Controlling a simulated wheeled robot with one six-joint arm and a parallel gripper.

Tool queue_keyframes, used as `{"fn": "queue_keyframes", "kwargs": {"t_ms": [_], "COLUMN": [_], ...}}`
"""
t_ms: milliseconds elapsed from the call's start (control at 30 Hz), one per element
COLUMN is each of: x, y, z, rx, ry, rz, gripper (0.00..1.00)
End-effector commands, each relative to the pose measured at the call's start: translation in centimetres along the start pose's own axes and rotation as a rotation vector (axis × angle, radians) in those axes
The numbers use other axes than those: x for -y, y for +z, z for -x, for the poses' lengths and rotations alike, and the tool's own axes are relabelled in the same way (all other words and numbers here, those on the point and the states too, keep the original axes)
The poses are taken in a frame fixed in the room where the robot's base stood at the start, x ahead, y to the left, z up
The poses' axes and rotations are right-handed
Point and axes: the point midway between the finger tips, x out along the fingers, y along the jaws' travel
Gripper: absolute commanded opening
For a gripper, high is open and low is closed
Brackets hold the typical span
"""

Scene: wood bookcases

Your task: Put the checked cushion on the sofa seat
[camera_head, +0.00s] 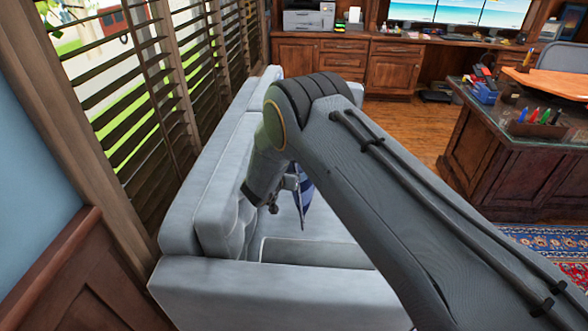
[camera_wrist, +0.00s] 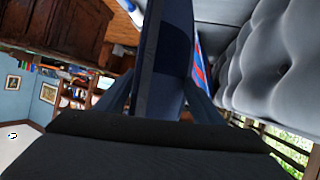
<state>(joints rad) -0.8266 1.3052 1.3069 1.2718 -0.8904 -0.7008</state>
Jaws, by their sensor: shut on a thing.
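The checked cushion (camera_head: 304,199) shows as a small blue piece below my gripper (camera_head: 294,184) in the head view; my arm hides the rest. In the wrist view, its dark blue side (camera_wrist: 168,50) stands between my fingers, with a red and blue patch beside it. My gripper is shut on the cushion. It is over the light grey sofa (camera_head: 215,160), close to the backrest. The sofa seat (camera_head: 325,225) shows below the cushion, partly hidden by my arm. Whether the cushion touches the seat cannot be told. The sofa's tufted surface (camera_wrist: 280,65) also shows in the wrist view.
The sofa's near armrest (camera_head: 255,288) stands in front of the seat. Slatted blinds (camera_head: 140,90) line the wall at the left. A dark wooden desk (camera_head: 510,165) stands at the right, and wood cabinets (camera_head: 395,68) stand at the back. Wooden floor lies between.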

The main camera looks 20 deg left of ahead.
Motion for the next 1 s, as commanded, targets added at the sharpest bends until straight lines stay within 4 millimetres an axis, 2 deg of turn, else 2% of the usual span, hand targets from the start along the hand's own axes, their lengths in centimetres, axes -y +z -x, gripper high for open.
{"fn": "queue_keyframes", "kwargs": {"t_ms": [433,867,900,1000], "x": [0.7,0.7,0.7,0.7], "y": [4.3,5.0,5.0,5.0], "z": [-2.2,-2.4,-2.4,-2.4], "rx": [-0.002,-0.003,-0.003,-0.002], "ry": [-0.001,0.000,0.000,0.000], "rz": [0.000,-0.001,-0.001,-0.001], "gripper": [0.24,0.24,0.65,0.82]}}
